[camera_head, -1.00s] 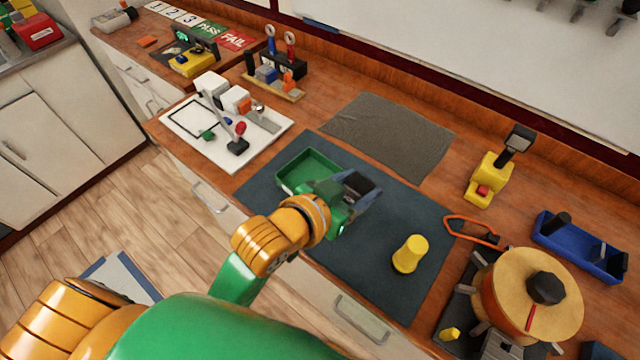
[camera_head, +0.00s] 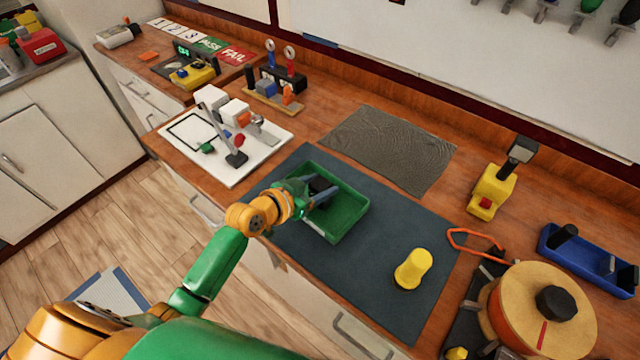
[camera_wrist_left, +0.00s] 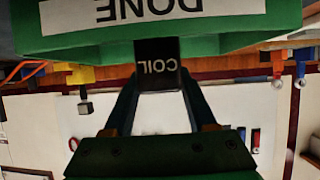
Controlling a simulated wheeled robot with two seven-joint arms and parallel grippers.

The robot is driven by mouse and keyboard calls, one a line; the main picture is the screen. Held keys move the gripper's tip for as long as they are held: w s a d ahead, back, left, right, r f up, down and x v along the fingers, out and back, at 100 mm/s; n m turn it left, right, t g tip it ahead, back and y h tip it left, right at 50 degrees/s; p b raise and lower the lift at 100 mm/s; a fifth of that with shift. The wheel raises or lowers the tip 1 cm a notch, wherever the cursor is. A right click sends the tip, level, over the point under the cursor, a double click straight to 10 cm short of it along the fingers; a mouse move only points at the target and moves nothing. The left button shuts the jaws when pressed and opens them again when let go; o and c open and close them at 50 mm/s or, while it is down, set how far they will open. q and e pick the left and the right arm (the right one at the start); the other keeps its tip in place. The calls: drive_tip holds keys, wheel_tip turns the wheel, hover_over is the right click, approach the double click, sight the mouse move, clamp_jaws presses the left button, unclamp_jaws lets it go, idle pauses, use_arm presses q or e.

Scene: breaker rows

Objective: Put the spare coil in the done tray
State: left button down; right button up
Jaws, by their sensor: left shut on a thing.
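The spare coil (camera_wrist_left: 158,62) is a small black block with an upside-down COIL label in the left wrist view. My left gripper (camera_head: 318,190) is shut on it, with a dark finger on each side. The green done tray (camera_head: 350,225) lies on the dark mat, and the gripper is over its left part. In the left wrist view the tray (camera_wrist_left: 110,45) shows its wall with an upside-down DONE label, right by the coil. I cannot tell whether the coil touches the tray. My right gripper is not in view.
A white board with a small fixture (camera_head: 235,158) is to the left. A grey cloth (camera_head: 390,148) lies behind. An orange spool (camera_head: 540,310) is at the right.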

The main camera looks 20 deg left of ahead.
use_arm(q)
drive_tip(key=shift+c, duration=1)
unclamp_jaws()
drive_tip(key=v, duration=1.2)
